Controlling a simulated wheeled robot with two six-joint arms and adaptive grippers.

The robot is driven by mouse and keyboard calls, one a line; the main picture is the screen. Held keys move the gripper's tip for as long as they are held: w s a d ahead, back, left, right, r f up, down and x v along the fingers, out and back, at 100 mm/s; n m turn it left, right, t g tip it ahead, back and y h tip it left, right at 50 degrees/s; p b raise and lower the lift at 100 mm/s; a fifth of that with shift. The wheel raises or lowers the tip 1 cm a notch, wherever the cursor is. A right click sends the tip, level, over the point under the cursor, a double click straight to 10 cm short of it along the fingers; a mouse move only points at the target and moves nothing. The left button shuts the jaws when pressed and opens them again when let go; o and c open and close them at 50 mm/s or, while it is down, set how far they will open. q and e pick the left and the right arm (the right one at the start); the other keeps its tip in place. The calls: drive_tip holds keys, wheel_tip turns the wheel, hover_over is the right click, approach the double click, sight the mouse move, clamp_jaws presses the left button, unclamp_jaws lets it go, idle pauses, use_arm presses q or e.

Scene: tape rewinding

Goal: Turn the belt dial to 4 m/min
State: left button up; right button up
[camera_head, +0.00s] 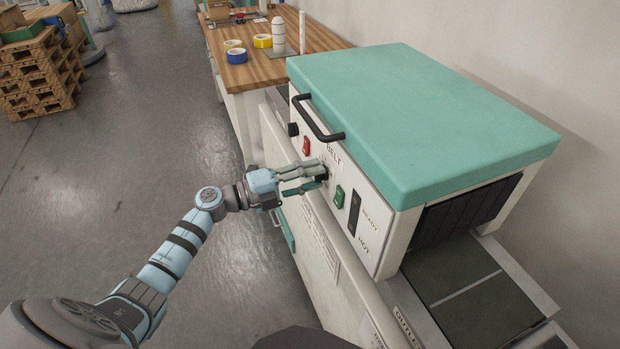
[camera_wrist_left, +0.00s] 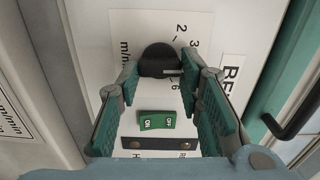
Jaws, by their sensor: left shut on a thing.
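The belt dial (camera_wrist_left: 158,60) is a black round knob on the machine's white front panel, under the word BELT. In the left wrist view its scale shows 2, 3 and 6. A pale mark on the dial points right, between the 3 and the 6; the numbers there are hidden by a finger. My left gripper (camera_head: 321,175) reaches the panel from the left, with its fingers on both sides of the dial, shut on it. In the head view the fingers mostly cover the dial. My right gripper is not in view.
A green ON/OFF switch (camera_head: 339,196) lies close beside the dial. A red switch (camera_head: 306,145), another black knob (camera_head: 293,129) and a black handle (camera_head: 317,118) are nearby. The teal lid (camera_head: 420,110) overhangs the panel. A wooden bench (camera_head: 255,70) holds tape rolls.

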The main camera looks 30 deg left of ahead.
use_arm(q)
drive_tip(key=shift+m, duration=0.3)
drive_tip(key=o, duration=1.2)
drive_tip(key=shift+c, duration=0.2)
drive_tip(key=v, duration=1.2)
drive_tip(key=shift+a, duration=0.1)
